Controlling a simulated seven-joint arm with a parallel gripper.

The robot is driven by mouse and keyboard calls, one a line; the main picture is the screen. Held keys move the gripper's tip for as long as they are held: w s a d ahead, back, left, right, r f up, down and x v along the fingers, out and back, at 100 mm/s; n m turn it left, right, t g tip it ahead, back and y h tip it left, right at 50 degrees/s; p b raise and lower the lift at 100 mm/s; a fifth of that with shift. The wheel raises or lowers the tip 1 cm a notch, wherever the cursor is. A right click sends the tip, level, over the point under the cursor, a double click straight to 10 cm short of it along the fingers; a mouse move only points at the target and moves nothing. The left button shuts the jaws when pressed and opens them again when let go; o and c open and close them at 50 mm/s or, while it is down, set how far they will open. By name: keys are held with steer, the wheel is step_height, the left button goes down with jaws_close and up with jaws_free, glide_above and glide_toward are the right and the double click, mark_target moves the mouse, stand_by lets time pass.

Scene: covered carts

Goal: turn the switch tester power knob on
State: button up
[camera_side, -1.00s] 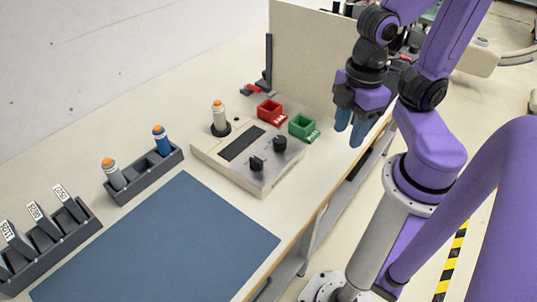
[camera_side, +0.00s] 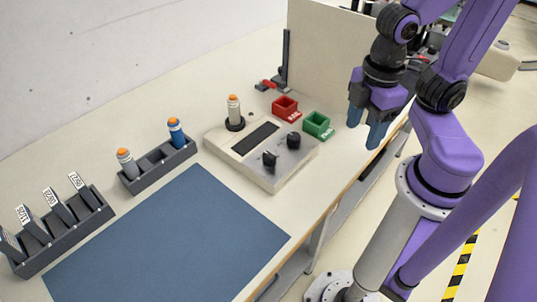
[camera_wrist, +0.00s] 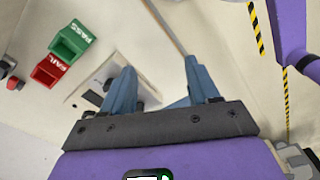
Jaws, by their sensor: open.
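The switch tester (camera_side: 227,146) is a pale box on the table in the side view, with a dark display window and two black knobs. One knob (camera_side: 269,159) is nearer the front edge; the other knob (camera_side: 294,140) is farther back to the right. I cannot tell which is the power knob, and no label is readable. My gripper (camera_side: 365,130) is open and empty, in the air to the right of the tester, apart from it. In the wrist view my blue fingers (camera_wrist: 160,64) are spread, and the left one hides part of the tester (camera_wrist: 120,62).
A red FAIL bin (camera_side: 285,108) and green PASS bin (camera_side: 318,125) stand behind the tester. A grey-and-orange switch (camera_side: 234,108) stands on its dark round socket. A rack (camera_side: 158,168) holds two switches; a card rack (camera_side: 65,234) and blue mat (camera_side: 175,240) lie left.

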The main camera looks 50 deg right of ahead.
mark_target(269, 154)
steer(key=w+a+r+n, duration=0.3)
steer(key=w+a+r, duration=0.15)
steer(key=w, duration=0.35)
steer(key=w+a+r+n, duration=0.2)
steer(key=w+a+r, duration=0.2)
steer(key=w+a, duration=0.25)
steer(key=f, duration=1.7)
steer(key=shift+w+d+f, duration=0.2)
steer(key=shift+w+f, duration=0.05)
steer(key=shift+f, duration=0.1)
steer(key=c, duration=1.1)
